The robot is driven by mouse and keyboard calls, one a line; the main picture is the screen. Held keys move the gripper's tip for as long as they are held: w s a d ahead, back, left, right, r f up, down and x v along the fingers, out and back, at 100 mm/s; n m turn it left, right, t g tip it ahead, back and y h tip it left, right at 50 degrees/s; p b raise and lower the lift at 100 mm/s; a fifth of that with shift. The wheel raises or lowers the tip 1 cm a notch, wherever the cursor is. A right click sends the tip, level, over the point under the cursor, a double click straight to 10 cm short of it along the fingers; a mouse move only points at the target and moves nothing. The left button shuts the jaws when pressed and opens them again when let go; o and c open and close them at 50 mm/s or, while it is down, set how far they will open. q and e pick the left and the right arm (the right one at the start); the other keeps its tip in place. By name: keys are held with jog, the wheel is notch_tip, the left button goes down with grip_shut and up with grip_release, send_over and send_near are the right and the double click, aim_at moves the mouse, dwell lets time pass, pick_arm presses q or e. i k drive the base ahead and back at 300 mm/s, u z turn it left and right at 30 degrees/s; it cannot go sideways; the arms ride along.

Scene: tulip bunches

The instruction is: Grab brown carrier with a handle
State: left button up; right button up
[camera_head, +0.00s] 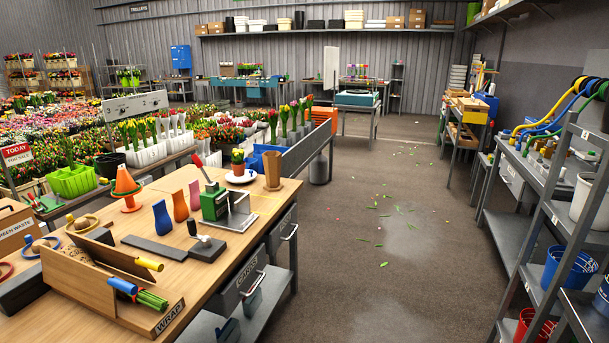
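I cannot clearly make out a brown carrier with a handle. A brown wooden box marked WRAP (78,282) stands at the near left of the wooden workbench (262,198), with coloured rolls and green stems in and beside it. No handle shows clearly on it. A brown box marked GREEN WASTE (14,234) is partly cut off at the left edge. Neither of my grippers shows in this view.
The bench also holds an orange cone (126,186), several coloured vases (180,207), a green machine (214,203) and a brown cup (272,172). Open floor (400,240) with scattered leaves lies to the right. Metal shelving (545,215) with buckets stands along the right.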

aim_at(272, 159)
jog(key=z, duration=0.6)
jog(key=i, duration=1.7)
jog(key=u, duration=0.35)
jog(key=i, duration=1.3)
jog(key=u, duration=1.2)
